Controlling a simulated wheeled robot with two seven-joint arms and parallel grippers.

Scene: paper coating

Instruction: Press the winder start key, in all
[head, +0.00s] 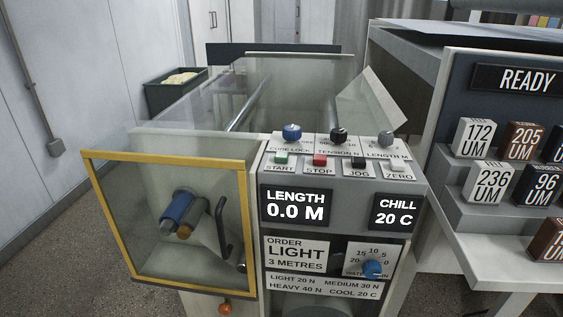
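The winder's control panel (340,180) faces me in the middle of the head view. Its green START key (281,159) is at the left of a row of keys, under the blue knob (291,132). The red STOP key (320,160), black JOG key (358,162) and pale ZERO key (397,166) sit to its right. The length display (295,208) reads 0.0 M and the chill display (396,211) reads 20 C. Neither gripper is in view.
A yellow-framed clear guard (170,162) stands left of the panel, with a blue roller (178,211) behind it. At right, a stepped rack holds labelled blocks, including 172 UM (478,138), below a READY sign (527,79). A dark bin (172,95) stands behind.

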